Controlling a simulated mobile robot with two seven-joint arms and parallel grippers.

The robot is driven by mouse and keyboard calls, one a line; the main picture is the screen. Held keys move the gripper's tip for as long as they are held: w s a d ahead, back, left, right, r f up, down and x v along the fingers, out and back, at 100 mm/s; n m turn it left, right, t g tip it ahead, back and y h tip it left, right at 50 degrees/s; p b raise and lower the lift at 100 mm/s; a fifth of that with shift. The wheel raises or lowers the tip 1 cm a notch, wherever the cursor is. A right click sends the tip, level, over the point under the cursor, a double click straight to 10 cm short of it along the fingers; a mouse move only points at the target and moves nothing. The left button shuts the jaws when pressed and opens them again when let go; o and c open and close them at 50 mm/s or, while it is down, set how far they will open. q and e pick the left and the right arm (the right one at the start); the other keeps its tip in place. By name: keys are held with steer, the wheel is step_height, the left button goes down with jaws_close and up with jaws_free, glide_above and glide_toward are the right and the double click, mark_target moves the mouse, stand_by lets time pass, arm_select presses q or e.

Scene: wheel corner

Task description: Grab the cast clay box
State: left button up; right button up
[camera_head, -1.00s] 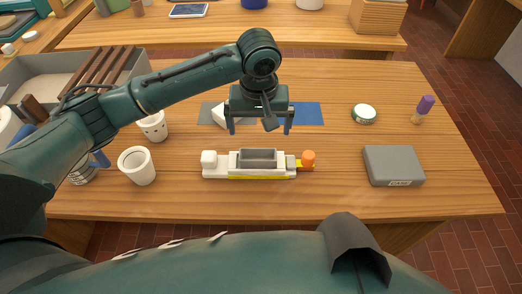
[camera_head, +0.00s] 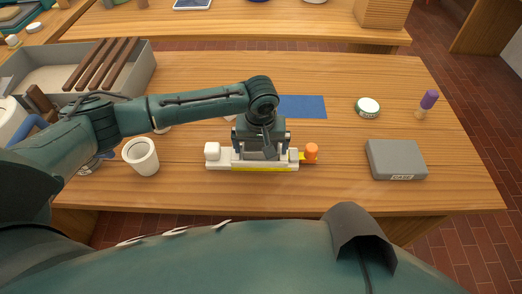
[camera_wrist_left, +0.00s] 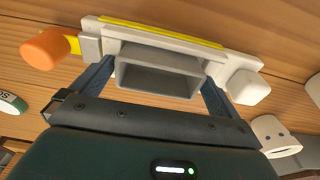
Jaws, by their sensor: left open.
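The cast clay box (camera_wrist_left: 158,80) is a small grey open-topped box seated in the white fixture (camera_head: 222,164), which has a yellow strip along its edge and an orange knob (camera_head: 312,150) at its right end. In the head view my gripper mostly covers the box. My left gripper (camera_head: 261,153) is open and low over the fixture. In the wrist view its fingers (camera_wrist_left: 157,88) stand on either side of the grey box. I cannot tell whether they touch it. My right gripper is not in view.
A white cup (camera_head: 141,157) stands left of the fixture. A grey case (camera_head: 396,159) lies to the right, with a round tin (camera_head: 368,107) and a purple-topped tool (camera_head: 429,99) behind. A blue mat (camera_head: 303,106) lies behind the fixture. A large grey tray (camera_head: 65,64) is back left.

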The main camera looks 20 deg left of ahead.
arm_select(q)
steer(key=shift+c, duration=0.4)
steer(key=c, duration=0.7)
steer(key=shift+r, duration=0.1)
